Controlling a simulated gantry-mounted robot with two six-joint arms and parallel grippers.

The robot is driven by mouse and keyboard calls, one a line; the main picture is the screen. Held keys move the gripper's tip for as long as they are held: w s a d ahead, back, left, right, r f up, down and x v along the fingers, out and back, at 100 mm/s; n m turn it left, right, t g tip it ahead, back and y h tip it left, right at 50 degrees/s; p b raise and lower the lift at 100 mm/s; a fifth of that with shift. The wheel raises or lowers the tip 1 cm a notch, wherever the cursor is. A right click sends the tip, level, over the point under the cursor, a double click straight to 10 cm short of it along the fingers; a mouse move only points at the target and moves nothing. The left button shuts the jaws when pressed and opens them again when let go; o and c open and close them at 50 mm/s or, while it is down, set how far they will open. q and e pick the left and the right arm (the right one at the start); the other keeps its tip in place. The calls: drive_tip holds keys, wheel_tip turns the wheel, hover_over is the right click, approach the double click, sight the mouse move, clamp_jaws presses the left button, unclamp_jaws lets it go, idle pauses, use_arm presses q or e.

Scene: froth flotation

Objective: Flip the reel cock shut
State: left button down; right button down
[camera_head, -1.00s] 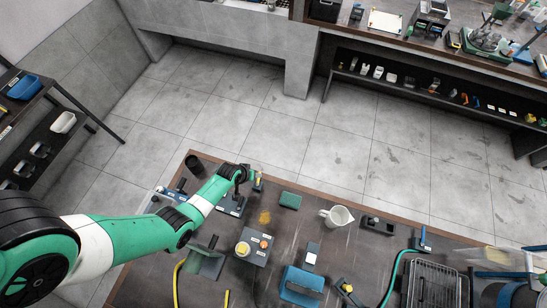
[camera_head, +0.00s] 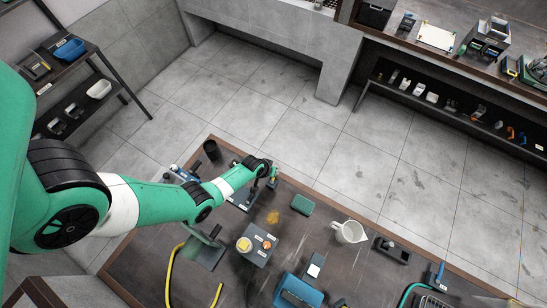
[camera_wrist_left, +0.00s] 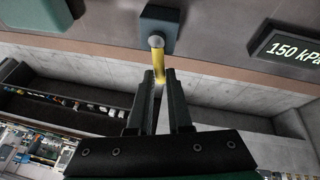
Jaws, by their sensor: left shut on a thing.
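The reel cock shows in the left wrist view as a yellow lever (camera_wrist_left: 158,63) with a round grey end, on a dark block (camera_wrist_left: 159,22) fixed to a grey surface. The lever points down in the picture, towards me. My left gripper (camera_wrist_left: 159,78) is shut on the lever's near end, its fingertips on either side of it. In the head view my left gripper (camera_head: 273,175) is at the bench's far edge, beside a small dark stand (camera_head: 243,198). The cock is too small to make out there. My right gripper is not in view.
A display reading 150 kPa (camera_wrist_left: 290,46) is right of the cock. On the bench stand a black cup (camera_head: 211,150), a green block (camera_head: 302,204), a white jug (camera_head: 350,232) and a grey box with a yellow knob (camera_head: 257,246). A yellow hose (camera_head: 170,270) lies nearer.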

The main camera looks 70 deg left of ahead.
use_arm(q)
drive_tip(key=shift+w+d+f+m+h+b, duration=0.1)
drive_tip(key=shift+w+m+h+b, duration=0.1)
drive_tip(key=shift+m+h+b, duration=0.3)
drive_tip(key=shift+d+m, duration=0.1)
drive_tip(key=shift+m, duration=0.5)
drive_tip(key=c, duration=0.8)
unclamp_jaws()
drive_tip(key=shift+c, duration=0.2)
